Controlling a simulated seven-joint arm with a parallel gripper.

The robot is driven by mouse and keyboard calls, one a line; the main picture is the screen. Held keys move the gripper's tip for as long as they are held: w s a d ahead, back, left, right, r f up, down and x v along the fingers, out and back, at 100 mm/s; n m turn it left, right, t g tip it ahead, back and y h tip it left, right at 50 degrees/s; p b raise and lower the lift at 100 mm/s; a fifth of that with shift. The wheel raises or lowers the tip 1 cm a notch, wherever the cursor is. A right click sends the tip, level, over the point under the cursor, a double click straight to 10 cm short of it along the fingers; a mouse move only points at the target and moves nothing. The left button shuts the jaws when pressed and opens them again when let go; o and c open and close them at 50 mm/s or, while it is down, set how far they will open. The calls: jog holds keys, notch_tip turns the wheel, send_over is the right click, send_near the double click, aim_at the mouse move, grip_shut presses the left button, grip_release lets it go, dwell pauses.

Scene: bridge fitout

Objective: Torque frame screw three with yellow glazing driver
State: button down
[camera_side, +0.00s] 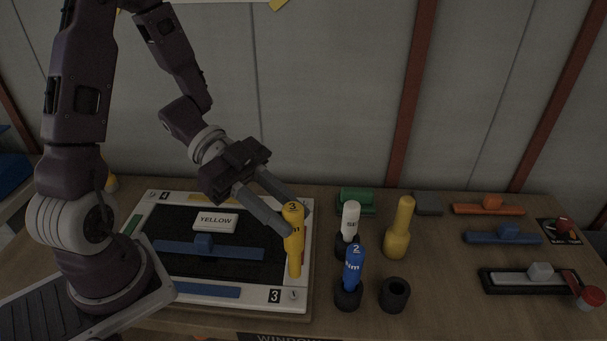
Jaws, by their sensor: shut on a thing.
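My gripper (289,211) is shut on the yellow driver (293,244), which is marked 3. The driver is nearly upright, tip down, over the right side of the white frame (307,240). I cannot tell whether its tip touches the frame. A corner label "3" (274,296) is at the frame's front right, with a round screw (293,295) beside it. The driver's tip appears a little behind that screw. A label "4" (165,197) with another screw is at the back left corner. A white YELLOW block (215,222) sits on the dark panel inside the frame.
A blue driver (353,265) marked 2 and a white driver (350,220) stand in black holders right of the frame. An empty black holder (394,294) and a yellow bottle-shaped object (398,230) are close by. Blue bar (209,251) with raised block crosses the panel. Trays and bars lie farther right.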

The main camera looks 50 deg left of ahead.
jog(key=shift+s, duration=0.2)
jog(key=shift+f, duration=0.1)
notch_tip(320, 180, down, 6)
jog(key=shift+f, duration=0.55)
dwell(4.1)
jog(key=shift+r, duration=0.15)
dwell(0.7)
jog(key=shift+r, duration=2.95)
jog(key=shift+w, duration=0.1)
